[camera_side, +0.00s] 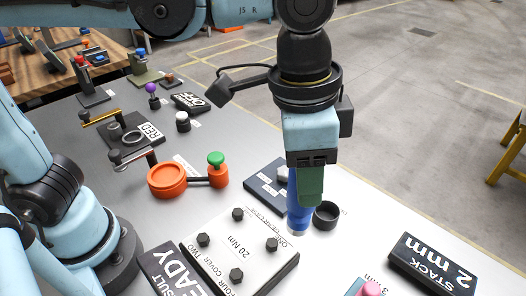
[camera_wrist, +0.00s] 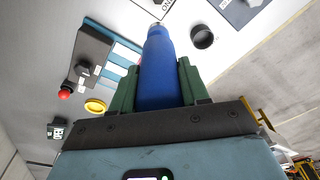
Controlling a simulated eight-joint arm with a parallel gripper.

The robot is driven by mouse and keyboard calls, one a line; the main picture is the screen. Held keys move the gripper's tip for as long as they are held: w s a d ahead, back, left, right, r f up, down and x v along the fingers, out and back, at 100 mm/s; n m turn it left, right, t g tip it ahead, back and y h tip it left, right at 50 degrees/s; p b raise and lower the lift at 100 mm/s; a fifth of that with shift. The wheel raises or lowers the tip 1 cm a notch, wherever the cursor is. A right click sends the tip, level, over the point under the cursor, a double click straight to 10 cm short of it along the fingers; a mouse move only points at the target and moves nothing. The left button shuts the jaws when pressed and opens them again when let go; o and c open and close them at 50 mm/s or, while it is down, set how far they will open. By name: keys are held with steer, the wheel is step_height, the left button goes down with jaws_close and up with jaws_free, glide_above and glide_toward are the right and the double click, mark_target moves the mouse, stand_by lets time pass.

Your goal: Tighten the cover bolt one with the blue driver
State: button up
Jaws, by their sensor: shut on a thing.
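My gripper (camera_side: 309,187) points down with its green fingers shut on the blue driver (camera_side: 297,212). The driver hangs upright, its tip close to the right corner of the cover plate; I cannot tell whether it touches the surface. In the wrist view the driver (camera_wrist: 160,70) lies between both fingers. The white cover plate (camera_side: 216,256) is marked "COVER" and "20 Nm". It bears several dark hex bolts, including a far one (camera_side: 238,213) and a right one (camera_side: 272,244). I cannot tell for sure which is bolt one. The driver is apart from the bolt heads.
A black open ring (camera_side: 326,214) stands right beside the driver. A dark blue block (camera_side: 262,187) lies behind it. A "STACK 2 mm" plate (camera_side: 432,262) is at the right, a "READY" plate (camera_side: 172,272) at front left. An orange fixture with a green knob (camera_side: 216,160) stands further left.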

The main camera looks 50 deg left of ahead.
steer(key=s+a+f, duration=0.2)
steer(key=a+f, duration=0.1)
steer(key=f, duration=0.2)
steer(key=shift+f, duration=0.25)
stand_by(0.7)
steer(key=shift+a+f, duration=0.1)
steer(key=shift+f, duration=1.05)
stand_by(3.5)
steer(key=shift+r, duration=2.5)
